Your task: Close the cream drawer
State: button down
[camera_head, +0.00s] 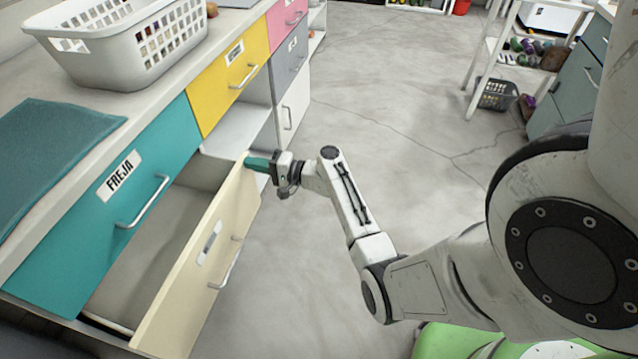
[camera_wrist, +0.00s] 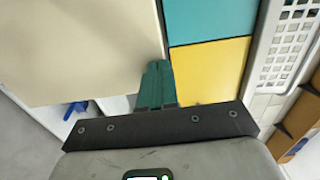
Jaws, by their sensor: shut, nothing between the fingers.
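The cream drawer (camera_head: 200,262) stands pulled out below the teal drawer, and its inside shows empty where I can see it. A silver handle (camera_head: 226,270) and a blank label holder are on its front. My gripper (camera_head: 256,163) is shut and empty, its green fingers at the far upper corner of the drawer front. In the wrist view the cream front (camera_wrist: 80,50) fills the upper left, and the fingertips (camera_wrist: 157,68) lie at its edge. I cannot tell whether they touch it.
A teal drawer (camera_head: 112,205) labelled FREJA and a yellow drawer (camera_head: 229,82) are above, both closed. A white basket (camera_head: 118,47) and a teal mat (camera_head: 48,150) lie on the counter. Open floor (camera_head: 300,290) lies in front. A rack with a dark basket (camera_head: 495,94) stands at right.

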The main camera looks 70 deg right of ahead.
aim_at(208, 155)
jog(key=w+b, duration=0.2)
jog(key=w, duration=0.2)
jog(key=w+b, duration=0.2)
jog(key=w, duration=0.3)
jog(key=w+b, duration=0.2)
jog(key=w, duration=0.3)
jog(key=shift+a+f, duration=0.1)
jog(key=shift+a, duration=0.2)
jog(key=shift+w, duration=0.2)
jog(key=shift+w+r, duration=0.2)
jog(key=shift+r, duration=0.1)
jog(key=shift+a, duration=0.1)
